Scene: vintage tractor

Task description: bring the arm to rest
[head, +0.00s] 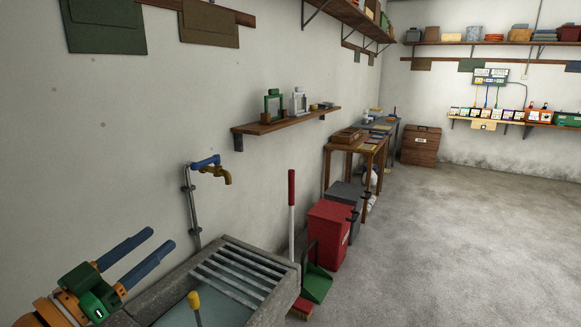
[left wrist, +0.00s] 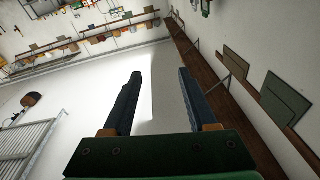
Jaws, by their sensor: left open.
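My left gripper (head: 160,239) is at the lower left of the head view, with two blue fingers on a green and orange wrist. The fingers are apart, with nothing between them, and point up and to the right. The gripper is beside the stone sink, in front of the white wall and left of the tap. In the left wrist view the open fingers (left wrist: 159,75) also show empty, with wall and shelves beyond them. My right gripper is in neither view.
The stone sink (head: 286,282) with a slatted rack is right of the gripper. A brass tap (head: 222,174) with a blue handle sticks out above it. A red bin (head: 327,234) and a green dustpan (head: 316,284) stand beyond the sink. The floor at right is clear.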

